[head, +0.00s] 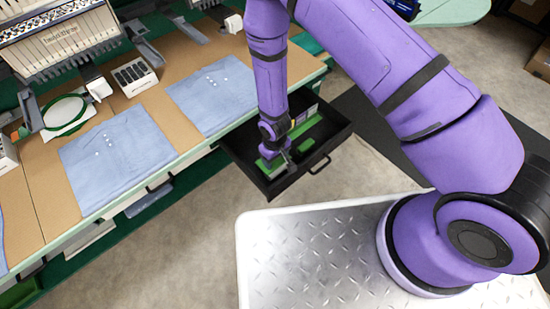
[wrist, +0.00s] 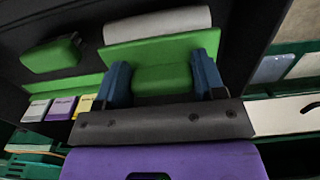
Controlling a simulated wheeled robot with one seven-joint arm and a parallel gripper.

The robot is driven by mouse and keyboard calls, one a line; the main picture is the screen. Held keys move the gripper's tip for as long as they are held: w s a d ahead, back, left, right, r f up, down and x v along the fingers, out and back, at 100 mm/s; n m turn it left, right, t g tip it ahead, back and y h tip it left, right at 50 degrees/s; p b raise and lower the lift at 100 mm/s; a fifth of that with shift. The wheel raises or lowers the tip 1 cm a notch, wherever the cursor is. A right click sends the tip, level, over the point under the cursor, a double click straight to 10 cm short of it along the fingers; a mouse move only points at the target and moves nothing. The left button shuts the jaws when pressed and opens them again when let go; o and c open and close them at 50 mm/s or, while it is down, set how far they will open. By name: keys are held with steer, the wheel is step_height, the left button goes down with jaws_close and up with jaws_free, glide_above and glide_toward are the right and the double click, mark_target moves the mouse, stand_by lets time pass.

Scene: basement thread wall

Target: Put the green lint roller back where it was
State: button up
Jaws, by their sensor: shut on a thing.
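The green lint roller (wrist: 162,78) sits between the two blue fingers of my gripper (wrist: 163,73) in the wrist view. A white roll lies along its far edge. My gripper is shut on its green part. In the head view my gripper (head: 275,160) is down inside the open black drawer (head: 323,163), and part of the green roller (head: 268,164) shows beside the fingers. I cannot tell whether the roller touches the drawer floor.
Another green object (wrist: 50,55) lies in the drawer, with small white, purple and yellow boxes (wrist: 60,108) nearby. The drawer walls surround my gripper. The workbench (head: 180,125) with folded blue cloths (head: 118,155) stands to the left.

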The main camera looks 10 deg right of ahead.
steer(key=shift+f, duration=0.35)
steer(key=shift+f, duration=0.1)
steer(key=o, duration=1.2)
step_height(320, 180, up, 12)
steer(key=shift+r, duration=0.2)
